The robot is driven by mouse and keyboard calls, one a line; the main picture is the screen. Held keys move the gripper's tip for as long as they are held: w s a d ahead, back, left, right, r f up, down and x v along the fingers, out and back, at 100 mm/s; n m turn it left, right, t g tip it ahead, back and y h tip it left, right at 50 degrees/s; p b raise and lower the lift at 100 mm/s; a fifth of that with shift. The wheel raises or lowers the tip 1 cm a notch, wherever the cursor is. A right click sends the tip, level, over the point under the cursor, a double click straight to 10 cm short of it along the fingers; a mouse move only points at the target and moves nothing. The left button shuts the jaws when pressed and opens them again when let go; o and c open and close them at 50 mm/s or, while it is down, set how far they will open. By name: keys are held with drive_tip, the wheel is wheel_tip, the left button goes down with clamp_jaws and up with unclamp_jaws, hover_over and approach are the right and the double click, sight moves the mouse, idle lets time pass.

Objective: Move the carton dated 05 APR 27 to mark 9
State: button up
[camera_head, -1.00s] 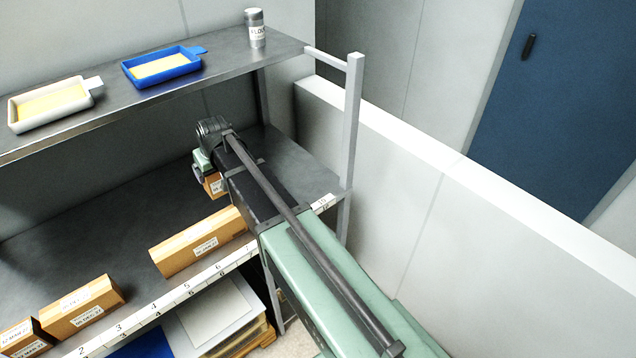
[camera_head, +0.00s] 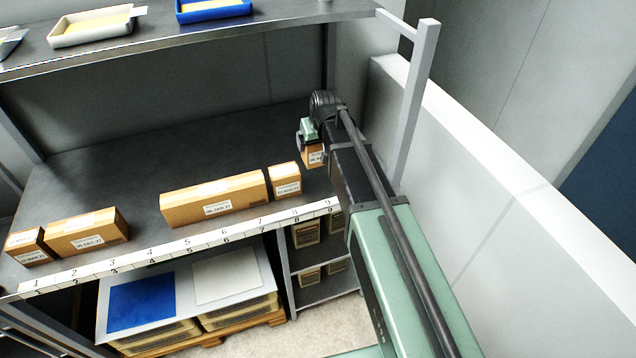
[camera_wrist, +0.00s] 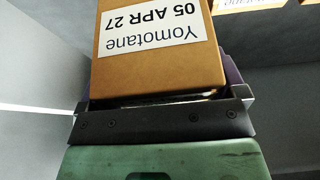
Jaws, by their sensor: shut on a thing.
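The carton dated 05 APR 27 (camera_wrist: 158,66) fills the upper middle of the wrist view, its label upside down there. My gripper (camera_wrist: 165,108) is shut on it. In the head view the carton (camera_head: 313,155) hangs below my gripper (camera_head: 308,140) at the right part of the main shelf (camera_head: 120,180). I cannot tell whether its bottom touches the shelf. Mark 9 (camera_head: 328,203) is on the white number strip at the shelf's front edge, in front of the carton and slightly to its right.
A small carton (camera_head: 286,180) stands left of the held one, beside a long carton (camera_head: 212,199). Two more cartons (camera_head: 88,232) (camera_head: 28,246) stand at the left. A grey post (camera_head: 412,110) rises at the right. The upper shelf (camera_head: 290,23) is overhead, with trays.

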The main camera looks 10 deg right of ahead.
wheel_tip(320, 180, down, 10)
drive_tip(key=b, duration=0.7)
drive_tip(key=shift+f, duration=0.1)
drive_tip(key=shift+r, duration=0.35)
drive_tip(key=shift+f, duration=0.25)
drive_tip(key=o, duration=0.7)
drive_tip(key=shift+r, duration=0.1)
drive_tip(key=shift+r, duration=0.1)
